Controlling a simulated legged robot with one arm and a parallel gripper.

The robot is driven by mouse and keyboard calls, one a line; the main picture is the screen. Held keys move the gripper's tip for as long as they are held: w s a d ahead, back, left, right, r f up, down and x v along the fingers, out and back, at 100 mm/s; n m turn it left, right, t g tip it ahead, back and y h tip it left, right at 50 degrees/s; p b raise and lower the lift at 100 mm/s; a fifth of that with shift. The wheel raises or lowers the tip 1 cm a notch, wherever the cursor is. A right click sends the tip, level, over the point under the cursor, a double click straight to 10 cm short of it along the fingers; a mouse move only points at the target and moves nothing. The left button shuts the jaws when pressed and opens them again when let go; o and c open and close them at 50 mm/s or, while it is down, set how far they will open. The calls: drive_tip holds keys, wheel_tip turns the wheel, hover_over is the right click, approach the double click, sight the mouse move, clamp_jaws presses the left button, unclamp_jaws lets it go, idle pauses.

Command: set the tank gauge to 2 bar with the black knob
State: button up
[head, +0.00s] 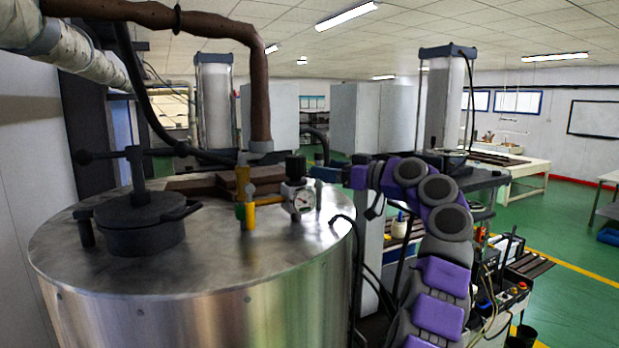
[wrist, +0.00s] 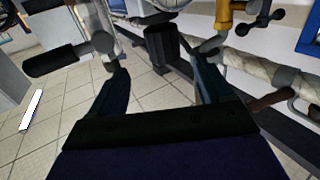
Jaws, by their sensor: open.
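The black knob (head: 296,166) stands on top of the regulator with the round white-faced gauge (head: 300,200), on the lid of the steel tank (head: 190,265). The gauge needle is too small to read. My gripper (head: 325,174) reaches in from the right at about knob height, just right of the knob. In the wrist view my gripper (wrist: 160,66) is open, with the black knob (wrist: 163,45) between the two fingertips in the picture. I cannot tell whether either finger touches it. The gauge (wrist: 166,5) is cut off at the top edge there.
A yellow pipe fitting (head: 249,210) stands left of the gauge. A thick brown hose (head: 259,95) rises behind it. A dark round hatch with a handle (head: 140,225) sits on the lid's left. The front of the lid is clear.

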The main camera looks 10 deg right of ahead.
drive_tip(key=b+v, duration=0.1)
drive_tip(key=v, duration=0.4)
drive_tip(key=shift+s+d, duration=0.1)
drive_tip(key=shift+d, duration=0.15)
